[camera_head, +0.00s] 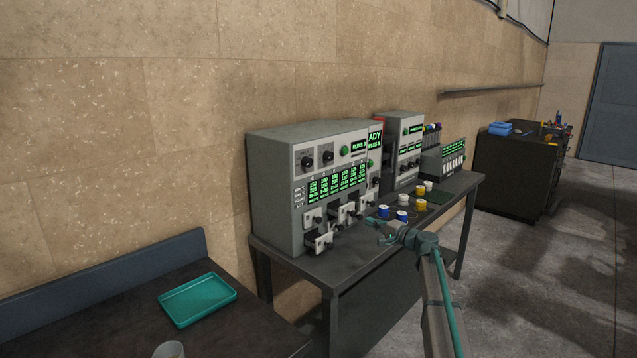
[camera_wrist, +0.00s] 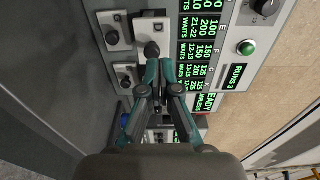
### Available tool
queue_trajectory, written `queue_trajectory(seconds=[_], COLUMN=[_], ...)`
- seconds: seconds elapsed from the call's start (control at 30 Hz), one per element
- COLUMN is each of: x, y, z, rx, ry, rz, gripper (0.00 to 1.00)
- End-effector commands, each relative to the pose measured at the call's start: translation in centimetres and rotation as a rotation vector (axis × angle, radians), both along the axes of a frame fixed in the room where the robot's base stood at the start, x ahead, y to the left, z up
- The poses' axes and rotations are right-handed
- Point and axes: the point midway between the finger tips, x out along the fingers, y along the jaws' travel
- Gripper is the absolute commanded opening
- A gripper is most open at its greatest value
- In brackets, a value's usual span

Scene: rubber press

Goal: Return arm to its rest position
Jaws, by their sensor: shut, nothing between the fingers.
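My gripper (camera_head: 380,232) is at the end of my grey-green arm, in front of the grey press machine (camera_head: 272,190) and above the dark bench (camera_head: 345,262). In the wrist view, the teal fingers of my gripper (camera_wrist: 160,70) are close together and hold nothing. Behind them is the machine's front, with white drawer handles (camera_wrist: 113,30) and a green-lettered display (camera_wrist: 202,30). I cannot tell from the pictures the exact gap between the fingertips and the handles.
White, blue and yellow cups (camera_head: 420,204) stand on the bench right of my gripper. A second grey machine (camera_head: 403,140) is behind them. A teal tray (camera_head: 197,299) lies on the near-left table. Open floor (camera_head: 540,270) is at the right.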

Motion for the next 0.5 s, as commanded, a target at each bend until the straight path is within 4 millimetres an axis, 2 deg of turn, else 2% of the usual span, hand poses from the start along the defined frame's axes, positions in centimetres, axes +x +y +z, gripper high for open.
queue_trajectory(seconds=[0.17,0.27,0.47,0.5], x=[-2.1,-3.7,-7.2,-8.2], y=[0.7,1.0,1.6,1.7], z=[-2.7,-5.2,-11.4,-13.0], rx=[-0.144,-0.218,-0.345,-0.374], ry=[0.030,0.059,0.131,0.150], rz=[0.043,0.061,0.101,0.113], gripper=[0.00,0.00,0.00,0.00])
